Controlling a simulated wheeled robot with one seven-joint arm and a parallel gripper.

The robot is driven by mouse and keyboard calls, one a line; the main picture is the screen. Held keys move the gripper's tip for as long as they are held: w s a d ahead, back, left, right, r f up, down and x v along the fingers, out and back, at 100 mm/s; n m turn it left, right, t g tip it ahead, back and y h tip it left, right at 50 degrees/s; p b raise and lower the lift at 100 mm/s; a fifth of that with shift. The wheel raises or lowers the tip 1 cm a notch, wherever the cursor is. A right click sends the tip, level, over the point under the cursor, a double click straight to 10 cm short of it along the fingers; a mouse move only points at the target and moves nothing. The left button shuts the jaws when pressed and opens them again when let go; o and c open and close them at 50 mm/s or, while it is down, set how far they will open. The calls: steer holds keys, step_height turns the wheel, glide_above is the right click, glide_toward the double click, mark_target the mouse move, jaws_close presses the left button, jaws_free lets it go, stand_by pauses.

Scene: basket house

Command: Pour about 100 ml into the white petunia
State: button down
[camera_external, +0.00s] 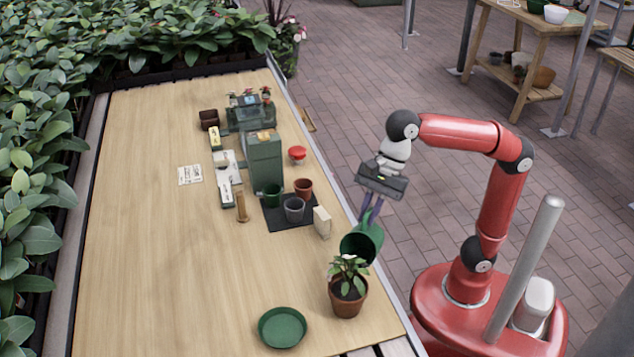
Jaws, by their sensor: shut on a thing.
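The white petunia (350,265) has white blooms and green leaves and stands upright in a terracotta pot (347,299) near the table's front right corner. My gripper (371,213) is shut on a green vessel (362,244), which looks like a watering can or cup. I hold it just behind and above the plant, at the table's right edge. The vessel looks tilted, its dark opening facing the plant side. I cannot see any water stream or the water level. The fingers' contact with the vessel is too small to see clearly.
A green saucer (282,327) lies left of the pot. A dark mat (279,224) carries several small pots. A cream box (322,222) stands between mat and vessel. A green machine (264,160) stands behind. The table's left half is mostly clear; foliage (35,180) borders it.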

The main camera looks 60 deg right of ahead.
steer(key=d+f+y+b, duration=0.1)
steer(key=d+f+y, duration=0.1)
steer(key=shift+f, duration=0.35)
steer(key=shift+w+r, duration=0.1)
steer(key=shift+r, duration=0.1)
steer(key=f+b, duration=0.1)
steer(key=b, duration=0.1)
steer(key=y+b, duration=0.1)
steer(key=b, duration=0.1)
steer(key=shift+d+f+b, duration=0.4)
steer(key=d+f+y+b, duration=0.1)
steer(key=b, duration=0.1)
steer(key=d+f+y+b, duration=0.1)
steer(key=y+b, duration=0.1)
steer(key=b, duration=0.1)
steer(key=shift+w+d+f+m, duration=0.2)
steer(key=shift+d+m, duration=0.05)
steer(key=shift+m, duration=0.15)
